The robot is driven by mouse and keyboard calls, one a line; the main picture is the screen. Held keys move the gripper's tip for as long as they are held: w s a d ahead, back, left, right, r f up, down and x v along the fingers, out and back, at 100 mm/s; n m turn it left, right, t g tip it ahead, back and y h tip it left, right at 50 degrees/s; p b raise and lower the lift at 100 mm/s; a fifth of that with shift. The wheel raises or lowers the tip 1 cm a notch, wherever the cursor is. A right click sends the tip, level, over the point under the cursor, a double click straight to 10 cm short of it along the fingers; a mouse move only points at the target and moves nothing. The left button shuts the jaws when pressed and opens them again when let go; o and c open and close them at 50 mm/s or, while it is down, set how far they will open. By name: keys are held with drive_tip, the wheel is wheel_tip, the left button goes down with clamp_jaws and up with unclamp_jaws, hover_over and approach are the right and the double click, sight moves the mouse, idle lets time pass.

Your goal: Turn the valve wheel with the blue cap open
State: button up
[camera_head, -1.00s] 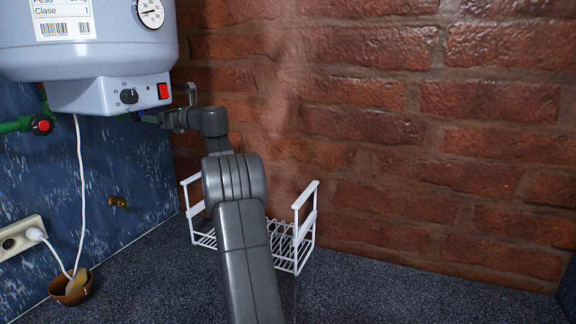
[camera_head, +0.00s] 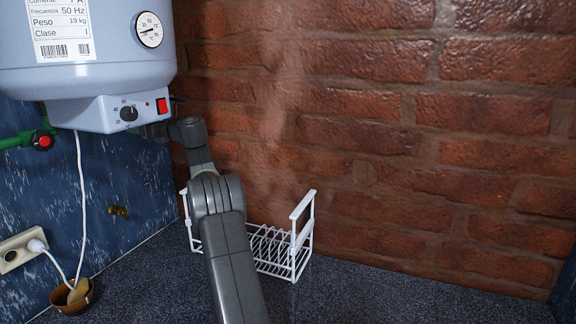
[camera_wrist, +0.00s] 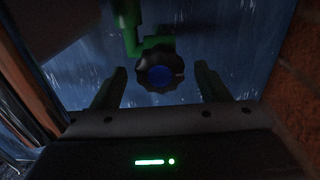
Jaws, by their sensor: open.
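The valve wheel (camera_wrist: 160,71) is a dark, lobed knob with a blue cap at its centre. It shows in the wrist view on a green pipe (camera_wrist: 131,30), in front of a blue wall. My gripper (camera_wrist: 155,85) is open, with one finger on each side of the wheel and a gap visible on both sides. Whether the fingertips reach as far as the wheel in depth is unclear. In the head view the blue-capped wheel and my fingers are hidden by the water heater (camera_head: 90,70) and my arm.
A red-capped valve wheel (camera_head: 43,141) is on a green pipe at the left. A white wire rack (camera_head: 292,240) stands on the dark counter (camera_head: 400,290) by the brick wall. A brown bowl (camera_head: 72,300), a cable and a socket (camera_head: 14,252) are at the lower left.

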drive_tip(key=shift+d, duration=0.1)
drive_tip(key=b+v, duration=0.7)
drive_tip(key=v, duration=0.7)
drive_tip(key=w+a+m+p, duration=0.5)
drive_tip(key=a+m+p, duration=0.5)
drive_tip(key=m, duration=0.8)
drive_tip(key=shift+w+a, duration=0.15)
drive_tip(key=shift+a, duration=1.4)
